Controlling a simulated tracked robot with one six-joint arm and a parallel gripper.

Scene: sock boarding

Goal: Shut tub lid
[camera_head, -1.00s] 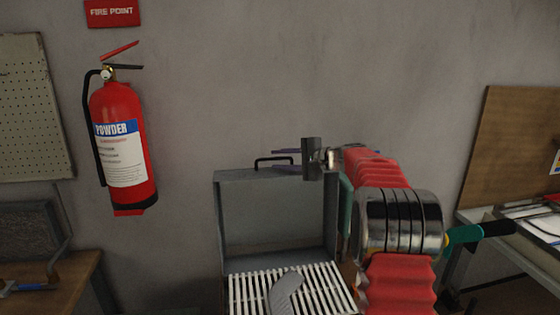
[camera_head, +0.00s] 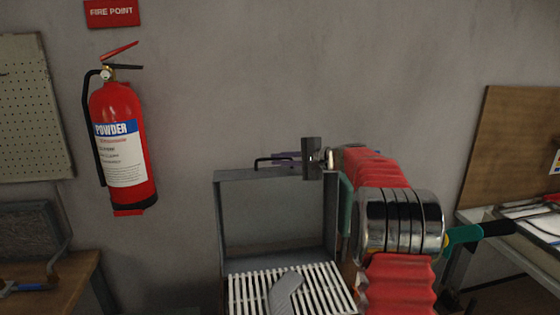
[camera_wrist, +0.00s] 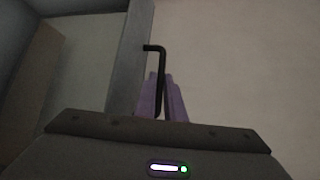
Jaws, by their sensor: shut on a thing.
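The grey tub lid (camera_head: 228,220) stands upright and open, a framed panel against the wall. A black handle (camera_head: 262,160) sits on its top edge. It also shows in the wrist view (camera_wrist: 154,48), rising between the fingers. The tub below it shows white slats (camera_head: 245,290) across its opening, with a grey sock-like piece (camera_head: 287,292) on them. My gripper (camera_head: 288,157) has purple fingers and is shut on the handle from the right. The fingers also show in the wrist view (camera_wrist: 160,82). The tub's front is out of frame.
A red fire extinguisher (camera_head: 122,140) hangs on the wall at left. A bench (camera_head: 50,275) stands at lower left, and a table with papers (camera_head: 525,218) at right. The wall above the lid is clear.

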